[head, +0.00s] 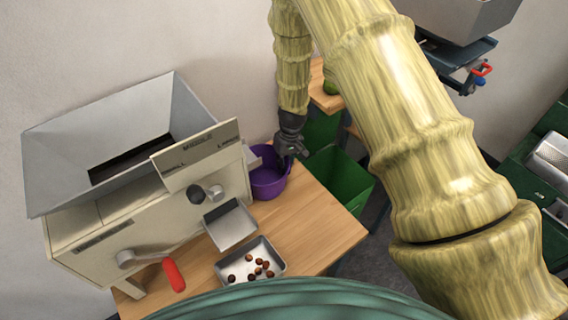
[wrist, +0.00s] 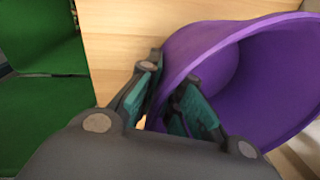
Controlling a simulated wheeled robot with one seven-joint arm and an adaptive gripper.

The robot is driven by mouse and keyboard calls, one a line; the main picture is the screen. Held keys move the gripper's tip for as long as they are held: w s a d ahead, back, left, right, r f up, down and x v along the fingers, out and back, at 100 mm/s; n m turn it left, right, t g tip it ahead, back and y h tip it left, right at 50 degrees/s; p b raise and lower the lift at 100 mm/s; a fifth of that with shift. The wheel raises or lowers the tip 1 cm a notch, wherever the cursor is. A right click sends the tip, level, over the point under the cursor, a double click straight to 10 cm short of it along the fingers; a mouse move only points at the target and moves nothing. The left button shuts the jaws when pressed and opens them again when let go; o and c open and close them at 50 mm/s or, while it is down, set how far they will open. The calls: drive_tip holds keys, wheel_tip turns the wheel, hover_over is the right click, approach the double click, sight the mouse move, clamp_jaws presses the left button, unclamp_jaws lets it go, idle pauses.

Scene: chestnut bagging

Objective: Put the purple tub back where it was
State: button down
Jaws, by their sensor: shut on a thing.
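The purple tub (head: 268,182) stands at the back right of the wooden table, close beside the sorting machine. My gripper (head: 291,152) is at its upper right rim and is shut on the tub's wall. In the wrist view the purple tub (wrist: 205,60) fills the right side. One finger of my gripper (wrist: 165,103) is outside the wall and the other inside. The part of the tub's inside that shows looks empty. Whether its base touches the table cannot be told.
The sorting machine (head: 150,215) with a grey hopper stands left of the tub. A metal tray (head: 278,270) with several chestnuts lies at the table's front. Green bins (head: 345,183) stand past the table's right edge. The table (head: 325,225) is clear right of the trays.

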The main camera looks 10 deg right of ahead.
drive_tip(key=shift+f, duration=0.15)
drive_tip(key=c, duration=1.6)
unclamp_jaws()
wheel_tip(320, 180, up, 12)
drive_tip(key=d+b, duration=0.1)
drive_tip(key=b, duration=0.3)
drive_tip(key=shift+w+d, duration=0.15)
drive_tip(key=shift+d, duration=0.2)
